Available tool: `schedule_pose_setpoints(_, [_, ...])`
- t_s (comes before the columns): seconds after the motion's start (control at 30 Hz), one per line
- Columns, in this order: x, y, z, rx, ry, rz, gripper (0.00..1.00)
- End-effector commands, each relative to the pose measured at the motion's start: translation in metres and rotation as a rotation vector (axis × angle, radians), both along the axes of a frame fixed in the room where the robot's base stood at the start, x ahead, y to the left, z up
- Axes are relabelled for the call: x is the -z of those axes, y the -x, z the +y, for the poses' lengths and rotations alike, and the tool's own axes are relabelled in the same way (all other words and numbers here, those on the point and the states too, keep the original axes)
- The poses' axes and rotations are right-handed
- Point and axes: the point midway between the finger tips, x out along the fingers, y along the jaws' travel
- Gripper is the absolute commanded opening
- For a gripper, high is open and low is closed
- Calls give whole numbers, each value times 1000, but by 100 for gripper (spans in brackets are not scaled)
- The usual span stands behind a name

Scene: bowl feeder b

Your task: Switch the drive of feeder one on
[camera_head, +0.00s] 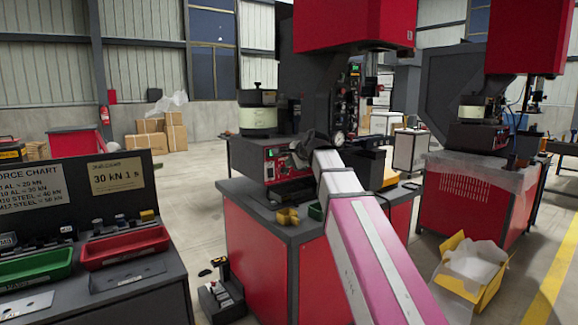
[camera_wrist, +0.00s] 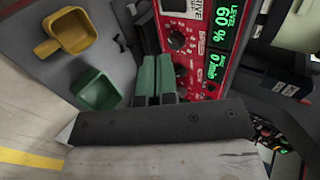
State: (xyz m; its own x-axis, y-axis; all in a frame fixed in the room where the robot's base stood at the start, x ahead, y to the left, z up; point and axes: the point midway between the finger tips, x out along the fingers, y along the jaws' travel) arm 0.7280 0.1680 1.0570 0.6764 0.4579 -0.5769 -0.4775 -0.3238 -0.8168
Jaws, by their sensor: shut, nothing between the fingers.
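The red control panel of the near feeder (camera_head: 284,167) faces forward on the red-sided press table, below the bowl feeder (camera_head: 258,110). In the wrist view the panel (camera_wrist: 190,62) shows a label ending in "RIVE", beside a dark, pale-framed switch (camera_wrist: 174,5) cut by the top edge. Its position cannot be read. A black knob (camera_wrist: 178,40) sits below it. The green display (camera_wrist: 222,30) reads LEVEL 60 % and 0 /min. My gripper (camera_wrist: 156,65) is shut and empty, its fingers just left of the panel; contact cannot be told. My arm hides part of the table in the head view.
A yellow scoop (camera_wrist: 75,32) and a green scoop (camera_wrist: 97,90) lie on the table left of my gripper. A second red press station (camera_head: 462,195) stands at the right, with an open yellow box (camera_head: 470,268) on the floor. A dark bench (camera_head: 110,295) with trays stands at left.

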Motion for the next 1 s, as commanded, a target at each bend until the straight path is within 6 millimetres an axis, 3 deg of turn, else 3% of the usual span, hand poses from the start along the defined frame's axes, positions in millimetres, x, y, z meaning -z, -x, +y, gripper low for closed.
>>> schedule_pose_setpoints(0.6, [15, 13, -1, 1, -1, -2, 0])
schedule_pose_setpoints(1.0, [17, 10, 1, 1, -1, -1, 0])
